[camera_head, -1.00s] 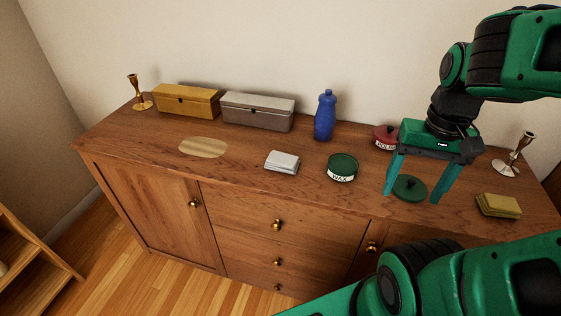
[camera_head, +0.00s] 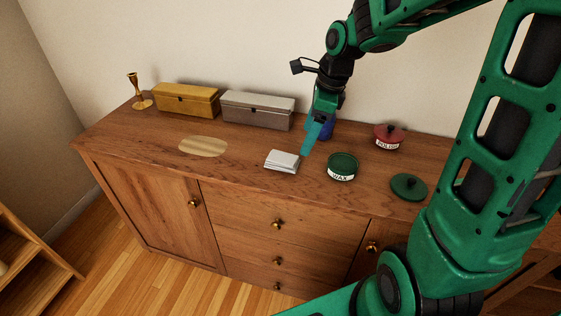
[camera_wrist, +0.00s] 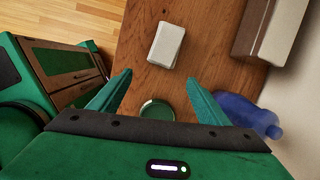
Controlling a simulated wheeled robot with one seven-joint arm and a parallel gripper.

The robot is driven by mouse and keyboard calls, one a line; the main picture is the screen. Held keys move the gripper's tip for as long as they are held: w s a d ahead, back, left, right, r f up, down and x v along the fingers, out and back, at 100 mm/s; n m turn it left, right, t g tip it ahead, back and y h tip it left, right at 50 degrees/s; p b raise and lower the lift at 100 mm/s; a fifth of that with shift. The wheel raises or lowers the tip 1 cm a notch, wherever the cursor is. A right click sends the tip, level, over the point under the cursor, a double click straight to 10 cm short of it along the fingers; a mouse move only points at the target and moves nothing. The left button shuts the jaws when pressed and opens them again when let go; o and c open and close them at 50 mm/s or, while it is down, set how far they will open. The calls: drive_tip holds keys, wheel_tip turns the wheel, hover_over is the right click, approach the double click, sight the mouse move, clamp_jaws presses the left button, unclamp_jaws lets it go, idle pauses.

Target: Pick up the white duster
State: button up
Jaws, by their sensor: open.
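The white duster (camera_head: 282,161) is a small folded stack of cloth lying flat on the sideboard top, left of the green wax tin. In the wrist view the duster (camera_wrist: 167,45) lies beyond my fingertips, roughly midway between their lines. My gripper (camera_wrist: 160,82) is open, with its two teal fingers spread and nothing between them at duster height. In the head view my gripper (camera_head: 307,150) hangs just right of the duster, apart from it, and its fingers overlap one another there.
The open green wax tin (camera_head: 342,167) stands right of the duster, with a green lid (camera_head: 408,187) farther right. A grey box (camera_head: 257,111), yellow box (camera_head: 186,99) and red polish tin (camera_head: 389,138) line the back. A pale oval patch (camera_head: 203,147) is clear.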

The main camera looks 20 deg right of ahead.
drive_tip(key=w+a+m, duration=0.1)
drive_tip(key=w+a+f+m, duration=0.1)
drive_tip(key=a, duration=0.1)
drive_tip(key=shift+w+f+y, duration=0.1)
drive_tip(key=shift+w+y, duration=0.2)
drive_tip(key=shift+w, duration=0.05)
hover_over(283, 157)
drive_tip(key=s+d, duration=0.1)
wheel_tip(283, 157, down, 5)
drive_tip(key=shift+s+d, duration=0.1)
drive_tip(key=shift+s, duration=0.05)
drive_tip(key=shift+w+x, duration=0.1)
drive_tip(key=shift+x, duration=1.1)
drive_tip(key=shift+w+x, duration=0.15)
drive_tip(key=shift+x, duration=1.05)
drive_tip(key=c, duration=1.1)
